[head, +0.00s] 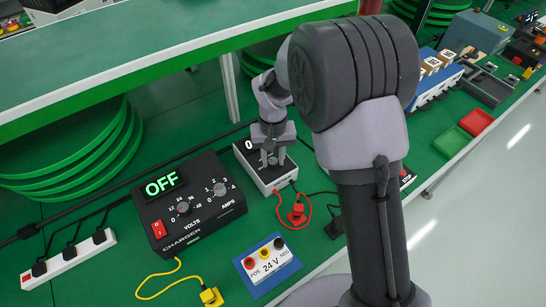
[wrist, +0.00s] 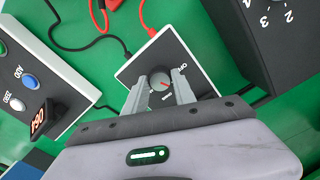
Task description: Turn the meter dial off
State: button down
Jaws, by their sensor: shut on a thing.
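The meter (head: 277,184) is a small white box with a black top and a lit display reading 0, in the middle of the head view. Its dial (wrist: 160,80) is a round grey knob with a red pointer mark on the black face in the wrist view. An OFF label (wrist: 181,67) sits to the right of the dial; other small labels are hard to read. My gripper (wrist: 158,83) is shut on the dial, one finger on each side. In the head view my gripper (head: 270,155) points down over the meter and hides its dial.
A black charger (head: 190,205) showing OFF stands left of the meter. A 24 V terminal block (head: 267,262) lies in front. Red and black leads (head: 297,212) run from the meter. A power strip (head: 68,258) is far left; a green shelf (head: 150,60) overhangs behind.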

jog(key=shift+r+n+p, duration=0.1)
jog(key=shift+n+p, duration=0.2)
jog(key=shift+p, duration=0.05)
jog(key=shift+r+n+p, duration=0.1)
jog(key=shift+n+p, duration=0.7)
jog(key=shift+n, duration=0.2)
jog(key=n+p, duration=0.1)
jog(key=n, duration=0.1)
jog(key=shift+n+p, duration=0.3)
jog(key=shift+p, duration=0.1)
jog(key=shift+n+p, duration=1.2)
jog(key=shift+n, duration=1)
jog(key=c, duration=1)
grip_release()
jog(key=shift+c, duration=0.2)
